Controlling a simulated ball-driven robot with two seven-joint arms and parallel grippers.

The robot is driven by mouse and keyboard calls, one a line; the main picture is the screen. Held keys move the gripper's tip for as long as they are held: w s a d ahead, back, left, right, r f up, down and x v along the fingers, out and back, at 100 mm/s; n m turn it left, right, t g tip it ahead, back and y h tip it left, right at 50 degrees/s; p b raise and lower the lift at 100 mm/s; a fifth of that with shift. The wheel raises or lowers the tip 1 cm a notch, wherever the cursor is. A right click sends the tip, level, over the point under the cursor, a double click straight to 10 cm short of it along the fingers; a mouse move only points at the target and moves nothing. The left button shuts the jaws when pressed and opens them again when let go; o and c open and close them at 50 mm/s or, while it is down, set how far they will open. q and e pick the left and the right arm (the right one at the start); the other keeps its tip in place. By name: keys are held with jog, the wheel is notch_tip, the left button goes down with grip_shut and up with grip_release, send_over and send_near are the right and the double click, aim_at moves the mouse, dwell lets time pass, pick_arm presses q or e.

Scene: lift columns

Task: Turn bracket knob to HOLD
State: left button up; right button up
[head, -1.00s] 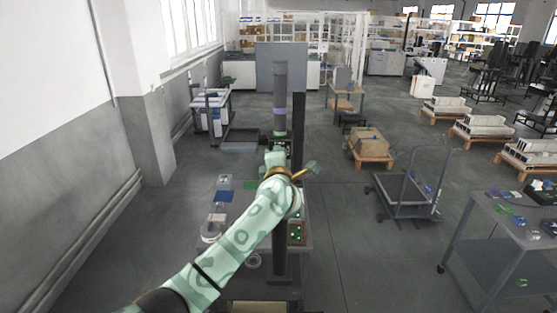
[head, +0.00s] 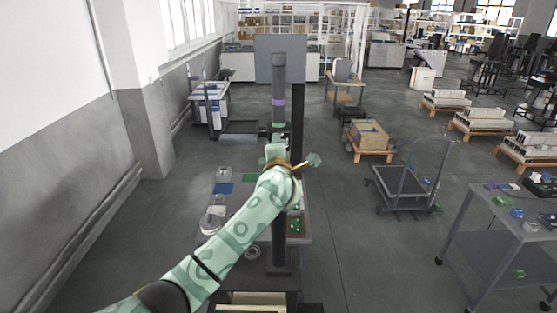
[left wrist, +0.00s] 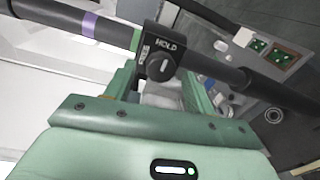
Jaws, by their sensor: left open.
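The black bracket (left wrist: 177,48) is clamped on a dark column tube with purple and green bands, in the left wrist view. A round dark knob (left wrist: 160,67) sits on its face with a short pale mark. The word HOLD is printed above the knob, and a second, hard-to-read label is at its left. I cannot tell for certain which label the mark points to. My left gripper (left wrist: 161,84) is open, its green fingers on either side of the knob; contact is unclear.
A trolley (head: 408,190) and a side table (head: 500,245) stand to the right. Open floor lies between the bench and the trolley.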

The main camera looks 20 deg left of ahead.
pick_arm(q)
jog(key=b+v, duration=0.2)
jog(key=v, duration=1.4)
jog(key=shift+b, duration=0.3)
